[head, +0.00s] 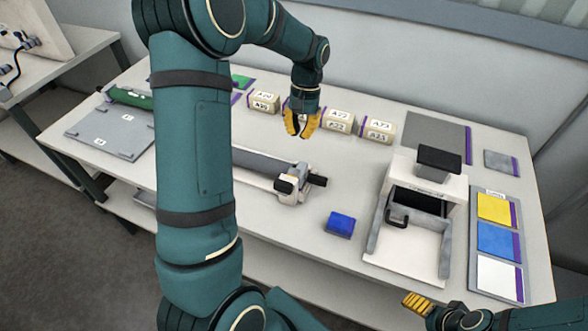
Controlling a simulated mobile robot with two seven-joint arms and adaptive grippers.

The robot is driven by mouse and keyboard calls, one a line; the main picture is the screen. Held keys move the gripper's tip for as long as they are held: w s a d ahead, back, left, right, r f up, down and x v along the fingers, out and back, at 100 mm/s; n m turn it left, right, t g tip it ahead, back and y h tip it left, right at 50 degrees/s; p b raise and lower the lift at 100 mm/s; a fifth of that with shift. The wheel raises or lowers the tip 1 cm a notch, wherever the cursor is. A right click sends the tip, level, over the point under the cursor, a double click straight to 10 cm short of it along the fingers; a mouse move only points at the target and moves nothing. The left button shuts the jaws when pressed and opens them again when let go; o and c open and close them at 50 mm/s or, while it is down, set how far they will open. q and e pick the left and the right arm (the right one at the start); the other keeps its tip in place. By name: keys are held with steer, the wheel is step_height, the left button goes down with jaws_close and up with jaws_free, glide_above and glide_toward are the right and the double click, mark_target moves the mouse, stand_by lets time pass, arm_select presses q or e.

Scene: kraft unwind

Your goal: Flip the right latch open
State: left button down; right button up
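A long grey unwind bar (262,166) lies across the middle of the table; my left arm covers its left part. At its right end sits a white end block with a dark latch-like part (292,185) and a black knob (318,180). I cannot tell whether this latch is open or shut. My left gripper (301,130) points down behind the bar, apart from the end block, with its yellow fingers spread and nothing visible between them. My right gripper (418,303) is at the bottom right near the table's front edge; only a yellow finger part shows.
A blue block (340,224) lies right of the end block. A white press-like fixture (408,249) with a black top stands farther right. Labelled boxes (378,130) line the back. Coloured cards (494,208) lie at the right edge, and a grey board (105,138) lies at left.

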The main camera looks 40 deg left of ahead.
mark_target(290, 180)
arm_select(q)
steer(key=b+x, duration=0.1)
steer(key=x, duration=0.9)
steer(key=s, duration=0.1)
steer(key=s+d, duration=0.1)
steer(key=s, duration=0.1)
steer(key=shift+b, duration=0.3)
steer(key=shift+s+d, duration=0.15)
steer(key=shift+s, duration=0.25)
arm_select(e)
steer(key=shift+s+f, duration=0.2)
steer(key=shift+f, duration=0.65)
